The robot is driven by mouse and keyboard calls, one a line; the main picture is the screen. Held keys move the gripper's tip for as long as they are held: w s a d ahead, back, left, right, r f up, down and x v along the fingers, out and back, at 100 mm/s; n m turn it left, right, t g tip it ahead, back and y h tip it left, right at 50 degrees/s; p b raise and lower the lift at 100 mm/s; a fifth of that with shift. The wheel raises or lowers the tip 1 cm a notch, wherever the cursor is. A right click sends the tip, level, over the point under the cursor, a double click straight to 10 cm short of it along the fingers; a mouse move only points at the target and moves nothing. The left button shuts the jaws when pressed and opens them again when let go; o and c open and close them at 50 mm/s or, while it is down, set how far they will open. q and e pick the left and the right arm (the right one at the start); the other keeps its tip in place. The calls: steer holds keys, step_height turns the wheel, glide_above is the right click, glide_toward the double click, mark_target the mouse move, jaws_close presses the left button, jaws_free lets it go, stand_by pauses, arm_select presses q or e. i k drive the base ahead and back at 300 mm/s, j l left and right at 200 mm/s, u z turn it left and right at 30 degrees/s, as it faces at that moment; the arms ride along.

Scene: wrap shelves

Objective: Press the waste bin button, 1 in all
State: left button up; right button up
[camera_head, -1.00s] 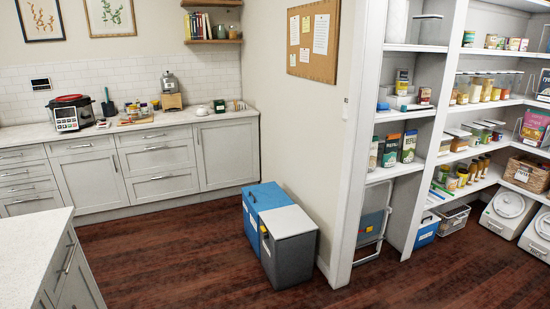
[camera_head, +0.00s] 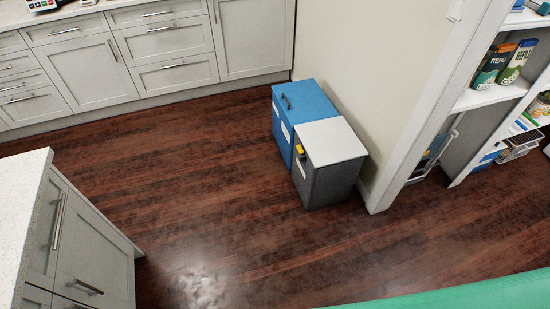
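A grey waste bin (camera_head: 333,172) with a light grey lid stands on the floor against the wall, right of the picture's middle. A small yellow part (camera_head: 299,149), perhaps the button, sits high on its left-facing side. A blue bin (camera_head: 305,100) with a dark handle on its lid stands right behind it, close against it. Both lids look shut. Neither of my grippers is in view.
A light counter island (camera_head: 90,240) with drawers stands at the left front. Cabinets (camera_head: 85,75) line the back wall. Pantry shelves (camera_head: 505,90) stand at the right. Dark wooden floor (camera_head: 190,180) is clear between island and bins. A green surface (camera_head: 470,295) shows at the bottom right.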

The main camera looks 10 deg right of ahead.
mark_target(300, 150)
steer(key=i+j+z, duration=0.1)
steer(key=i+z, duration=0.2)
steer(key=i, duration=0.15)
steer(key=i+j+z, duration=0.3)
steer(key=i+l, duration=0.05)
steer(key=i, duration=0.05)
